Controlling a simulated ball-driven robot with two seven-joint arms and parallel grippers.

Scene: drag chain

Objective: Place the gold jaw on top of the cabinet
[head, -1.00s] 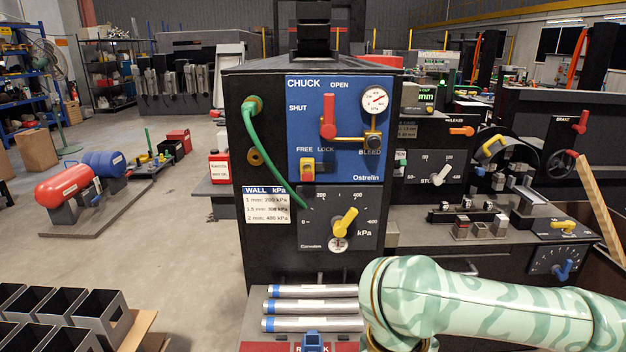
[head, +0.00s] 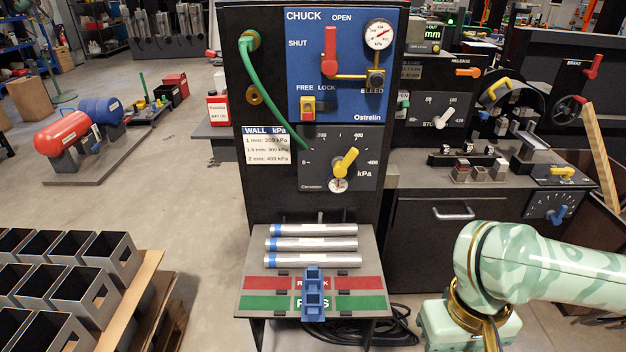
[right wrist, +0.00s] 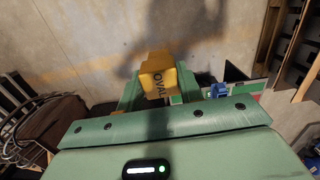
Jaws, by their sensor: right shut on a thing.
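The gold jaw (right wrist: 157,75), a yellow block lettered "OVAL", is in the right wrist view. My right gripper (right wrist: 160,88) is shut on it, with a green finger on each side. In the head view my right arm comes in at the lower right, and its fingers and the jaw are below the picture's edge. The black cabinet (head: 285,205) stands upright at the centre, with a blue CHUCK panel and a kPa dial on its front. Its top is cut off by the upper edge of the head view. My left gripper is not in view.
A grey shelf (head: 250,285) in front of the cabinet holds three silver tubes (head: 312,245) and a blue holder (head: 313,292). A green hose (head: 265,100) loops down the cabinet's front. Square tubes (head: 60,275) on a pallet stand lower left. A bench with controls stands at right.

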